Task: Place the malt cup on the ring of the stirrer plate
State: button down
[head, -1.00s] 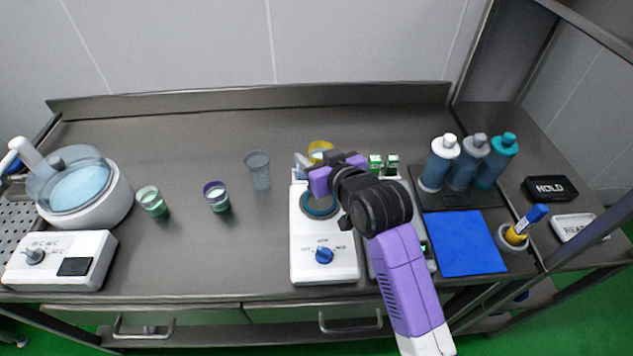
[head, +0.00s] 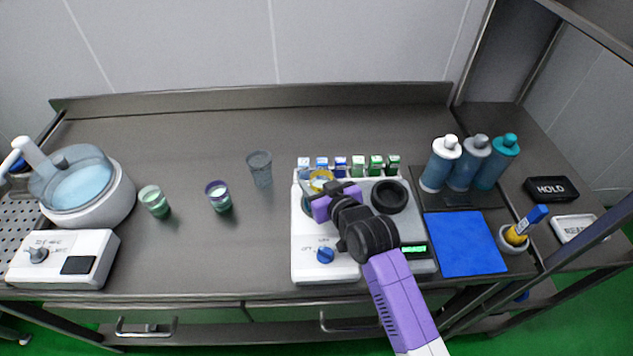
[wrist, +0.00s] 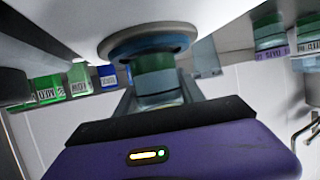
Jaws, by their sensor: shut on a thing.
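My gripper (head: 322,190) is shut on the yellow-rimmed malt cup (head: 321,175), over the far part of the white stirrer plate (head: 343,272). In the inverted wrist view the held cup (wrist: 155,80) shows a green band between my fingers. Its base is at the ring (wrist: 117,49) with the blue disc inside. The cup looks upright and centred on or just over the ring; I cannot tell if it touches. In the head view my gripper and arm hide most of the ring.
A green cup (head: 155,203), a purple-rimmed cup (head: 219,197) and a grey cup (head: 260,168) stand left. Tall bottles (head: 440,165) stand right.

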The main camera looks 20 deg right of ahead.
jog(key=shift+f, duration=0.15)
jog(key=c, duration=0.7)
grip_release()
jog(key=shift+s+r, duration=0.15)
jog(key=shift+r, duration=0.05)
jog(key=b+v, duration=0.1)
jog(key=v, duration=1)
jog(key=shift+s+r, duration=0.1)
jog(key=shift+s, duration=0.2)
jog(key=shift+s, duration=0.1)
